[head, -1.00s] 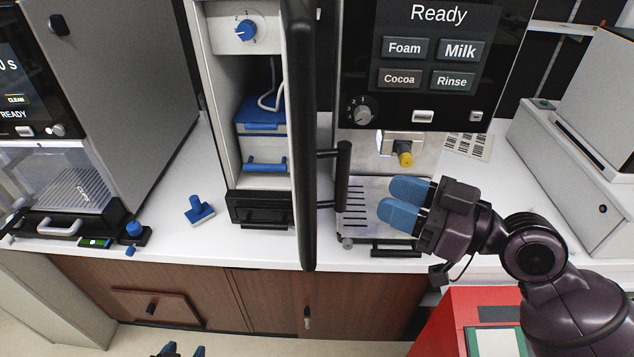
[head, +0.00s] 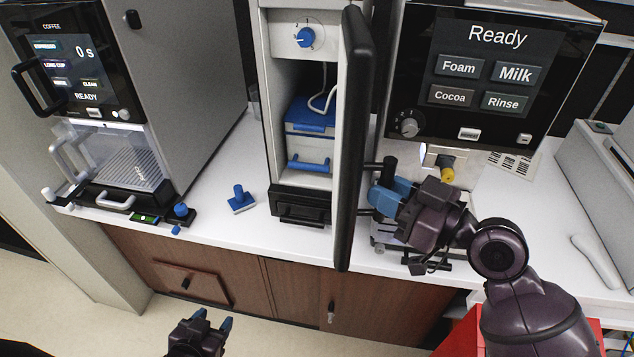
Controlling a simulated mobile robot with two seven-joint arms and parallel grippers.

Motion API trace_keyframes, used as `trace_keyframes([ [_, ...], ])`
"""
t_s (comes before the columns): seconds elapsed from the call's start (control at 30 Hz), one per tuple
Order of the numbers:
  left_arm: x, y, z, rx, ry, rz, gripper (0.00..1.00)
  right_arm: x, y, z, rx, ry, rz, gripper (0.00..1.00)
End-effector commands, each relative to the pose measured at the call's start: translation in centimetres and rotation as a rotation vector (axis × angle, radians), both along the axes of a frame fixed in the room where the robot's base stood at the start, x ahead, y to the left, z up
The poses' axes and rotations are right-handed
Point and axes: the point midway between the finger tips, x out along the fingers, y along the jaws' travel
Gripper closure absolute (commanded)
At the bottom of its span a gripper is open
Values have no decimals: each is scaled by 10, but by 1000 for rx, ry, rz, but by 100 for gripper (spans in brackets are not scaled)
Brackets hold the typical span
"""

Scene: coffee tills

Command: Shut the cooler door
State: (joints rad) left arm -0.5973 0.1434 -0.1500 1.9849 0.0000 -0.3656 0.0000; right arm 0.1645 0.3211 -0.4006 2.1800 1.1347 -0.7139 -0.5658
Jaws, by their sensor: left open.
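The cooler (head: 268,110) is the narrow tall unit in the middle, with a blue box and a blue-handled drawer inside. Its door (head: 356,130) stands open, swung out towards me and seen nearly edge-on. The door's black handle (head: 388,164) is on its right-hand face. My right gripper (head: 388,196) is at this handle, its blue fingers overlapping the lower part. Whether they are closed around it is hidden. My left gripper (head: 213,318) is open and empty, low in front of the counter and well away from the door.
A coffee machine (head: 80,70) stands at the left and a milk machine (head: 480,80) stands close right of the door. A blue tamper-like tool (head: 239,200) lies on the counter left of the cooler. A red thing (head: 460,335) is below my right arm.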

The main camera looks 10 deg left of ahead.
Motion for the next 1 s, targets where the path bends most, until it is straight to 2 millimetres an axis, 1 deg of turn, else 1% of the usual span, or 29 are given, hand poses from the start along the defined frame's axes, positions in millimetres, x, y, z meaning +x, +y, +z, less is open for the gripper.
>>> trace_keyframes([
  [0.17, -2, 0, 0, 0, 5, 2, 47, -1, 1, 0, -1, 2, 0, 100],
  [0.63, -5, 1, 12, 0, 11, 4, 47, -11, 39, 0, -1, 3, 2, 100],
  [0.77, -4, 1, 14, 0, 9, 4, 47, -12, 42, 0, -1, 2, 0, 100],
  [1.0, -2, 0, 14, -1, 5, 2, 47, -12, 43, -1, -1, 2, 1, 100],
])
